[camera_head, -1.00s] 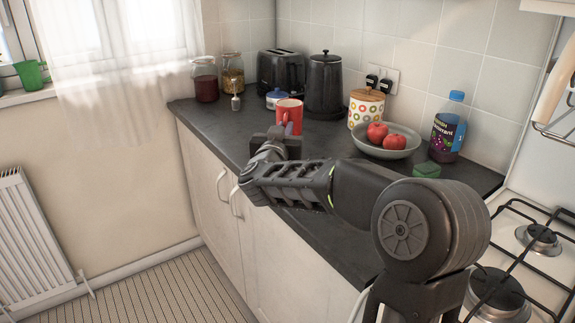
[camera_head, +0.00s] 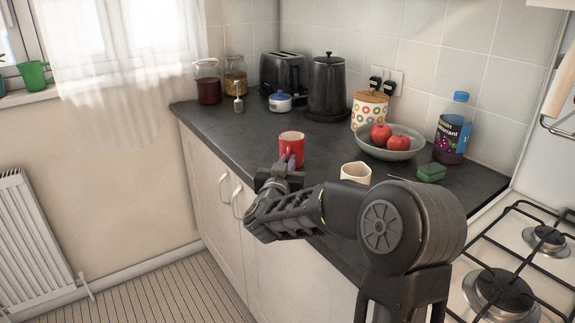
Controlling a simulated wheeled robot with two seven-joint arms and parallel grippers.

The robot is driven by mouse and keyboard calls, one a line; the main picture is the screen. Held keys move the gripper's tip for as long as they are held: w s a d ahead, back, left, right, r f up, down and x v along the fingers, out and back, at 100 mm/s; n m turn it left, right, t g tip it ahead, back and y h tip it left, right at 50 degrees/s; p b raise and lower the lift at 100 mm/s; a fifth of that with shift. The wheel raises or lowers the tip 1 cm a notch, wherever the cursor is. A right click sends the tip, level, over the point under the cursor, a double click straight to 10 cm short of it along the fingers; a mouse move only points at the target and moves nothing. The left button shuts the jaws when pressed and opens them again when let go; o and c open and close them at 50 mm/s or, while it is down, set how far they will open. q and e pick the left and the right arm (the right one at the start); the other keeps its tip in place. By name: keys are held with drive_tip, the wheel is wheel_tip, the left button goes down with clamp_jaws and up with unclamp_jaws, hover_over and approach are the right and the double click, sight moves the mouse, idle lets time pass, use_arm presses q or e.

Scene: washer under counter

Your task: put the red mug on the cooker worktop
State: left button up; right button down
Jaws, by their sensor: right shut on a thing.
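The red mug (camera_head: 291,143) is upright over the dark counter (camera_head: 235,145), near its front edge. My right gripper (camera_head: 285,164) is shut on the near side of the mug, by its handle. My own gripper partly hides the mug's lower part, and I cannot tell how far its base is above the counter. The white cooker top (camera_head: 513,246) with black grates and burners is at the lower right. My left gripper is not in view.
A cream mug (camera_head: 356,172) stands behind my right arm. Beyond it are a bowl (camera_head: 370,151) with red fruit, a green sponge (camera_head: 431,172) and a juice bottle (camera_head: 451,130). A kettle (camera_head: 327,88), toaster (camera_head: 283,75) and jars stand at the back.

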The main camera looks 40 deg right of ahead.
drive_tip(key=shift+r, duration=0.1)
drive_tip(key=c, duration=1.5)
unclamp_jaws()
drive_tip(key=v, duration=1.2)
